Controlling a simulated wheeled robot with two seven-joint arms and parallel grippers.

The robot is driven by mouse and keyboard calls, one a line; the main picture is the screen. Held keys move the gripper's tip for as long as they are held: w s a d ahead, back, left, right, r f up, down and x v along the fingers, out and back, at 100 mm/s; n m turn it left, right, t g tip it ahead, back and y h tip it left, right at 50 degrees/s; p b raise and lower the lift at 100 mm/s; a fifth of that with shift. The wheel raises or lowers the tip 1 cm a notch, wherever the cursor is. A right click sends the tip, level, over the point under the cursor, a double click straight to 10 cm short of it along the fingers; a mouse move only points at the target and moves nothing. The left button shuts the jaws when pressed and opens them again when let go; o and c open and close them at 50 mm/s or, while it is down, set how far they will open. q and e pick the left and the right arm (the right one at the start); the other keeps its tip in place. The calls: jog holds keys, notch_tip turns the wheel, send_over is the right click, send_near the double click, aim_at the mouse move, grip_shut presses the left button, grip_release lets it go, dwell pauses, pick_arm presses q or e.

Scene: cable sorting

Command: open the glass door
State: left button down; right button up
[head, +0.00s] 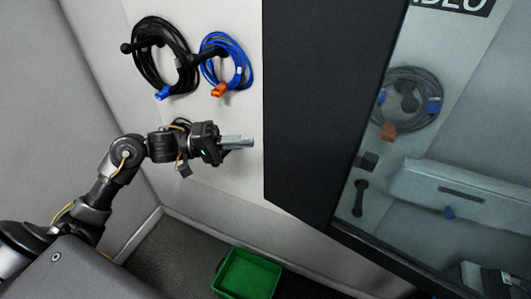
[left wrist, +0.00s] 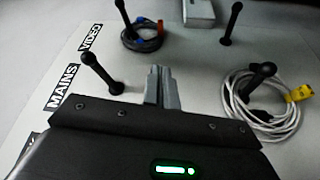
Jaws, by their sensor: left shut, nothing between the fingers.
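The glass door shows at the right of the head view, with a clear pane (head: 455,135) in a dark frame (head: 350,235). A broad dark panel (head: 318,90) stands at its left; I cannot tell whether it is part of the door. No handle can be made out. My left gripper (head: 237,142) is shut and empty, its fingertips pointing right, a little left of the dark panel's edge in the picture. Its shut fingers (left wrist: 162,88) also show in the left wrist view, where no door frame can be made out. My right gripper is not in view.
A black cable coil (head: 148,62) and a blue one (head: 243,62) hang on wall pegs above my left gripper. A green bin (head: 247,273) is below. The left wrist view shows a grey coil (left wrist: 142,38), a white coil (left wrist: 285,128) and bare pegs.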

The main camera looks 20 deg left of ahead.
aim_at(265, 165)
pick_arm(q)
jog(key=s+d+r+g, duration=0.1)
jog(key=s+r+g, duration=0.4)
jog(key=s, duration=0.2)
jog(key=d+p, duration=0.1)
jog(key=d, duration=0.2)
jog(key=s+d+p, duration=0.1)
jog(key=d+p, duration=0.1)
jog(key=d, duration=0.1)
jog(key=d+p, duration=0.2)
jog(key=d, duration=0.1)
jog(key=shift+s+r, duration=0.15)
jog(key=shift+r, duration=0.05)
jog(key=shift+s+p, duration=0.35)
jog(key=shift+f, duration=0.1)
jog(key=shift+w, duration=0.1)
